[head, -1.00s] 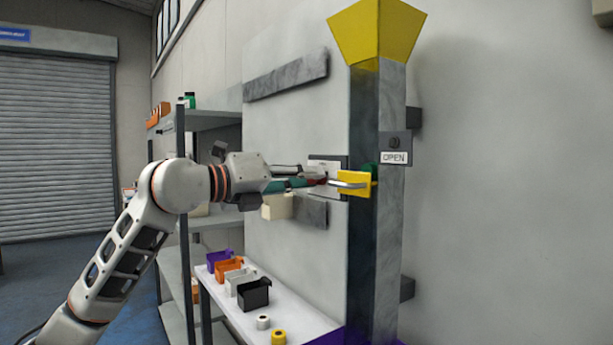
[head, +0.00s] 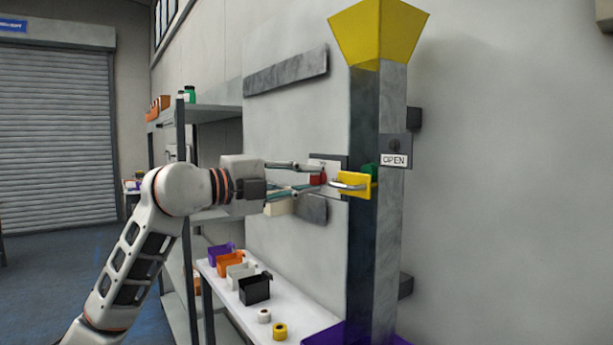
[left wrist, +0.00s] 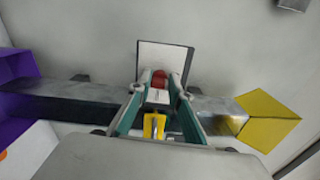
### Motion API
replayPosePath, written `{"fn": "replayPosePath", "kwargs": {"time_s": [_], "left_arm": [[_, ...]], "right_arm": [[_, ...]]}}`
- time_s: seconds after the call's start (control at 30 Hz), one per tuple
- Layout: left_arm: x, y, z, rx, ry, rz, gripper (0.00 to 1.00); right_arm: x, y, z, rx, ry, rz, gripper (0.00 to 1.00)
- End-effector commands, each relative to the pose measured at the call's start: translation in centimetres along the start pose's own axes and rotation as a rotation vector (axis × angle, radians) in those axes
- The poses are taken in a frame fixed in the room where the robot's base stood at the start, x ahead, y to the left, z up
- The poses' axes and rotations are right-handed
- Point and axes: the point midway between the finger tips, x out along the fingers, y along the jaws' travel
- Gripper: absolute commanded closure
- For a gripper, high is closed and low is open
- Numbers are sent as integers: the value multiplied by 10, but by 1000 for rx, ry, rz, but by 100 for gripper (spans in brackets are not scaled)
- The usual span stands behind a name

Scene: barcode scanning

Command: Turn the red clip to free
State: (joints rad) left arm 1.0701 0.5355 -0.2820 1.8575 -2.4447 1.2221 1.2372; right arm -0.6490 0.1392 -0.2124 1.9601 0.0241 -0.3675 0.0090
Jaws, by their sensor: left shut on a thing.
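In the left wrist view the red clip (left wrist: 159,78) shows between the far ends of my fingers. My left gripper (head: 318,175) reaches in from the left, its two fingers one above the other in the head view, shut on the red clip. The fingertips partly cover the clip. My right gripper is in neither view.
A yellow block with a metal handle (head: 354,185) sticks out just right of the clip. Below is a white shelf (head: 240,318) with small coloured bins. A grey rack (head: 181,240) stands behind my left arm.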

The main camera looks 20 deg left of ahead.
Motion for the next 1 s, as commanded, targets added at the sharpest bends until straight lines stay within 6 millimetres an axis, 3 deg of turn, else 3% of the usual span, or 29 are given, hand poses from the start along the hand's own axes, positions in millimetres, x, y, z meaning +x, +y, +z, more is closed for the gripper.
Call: {"fn": "replayPosePath", "kwargs": {"time_s": [0.77, 0.8, 0.83, 1.0], "left_arm": [[0, 0, 1, -105, -1, -1, 100], [0, 0, 1, -104, -1, -1, 76], [0, 0, 1, -104, -1, -1, 68], [0, 0, 0, -104, -1, -1, 65]], "right_arm": [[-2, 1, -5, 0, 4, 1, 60], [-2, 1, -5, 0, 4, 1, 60], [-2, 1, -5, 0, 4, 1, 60], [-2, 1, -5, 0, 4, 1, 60]]}}
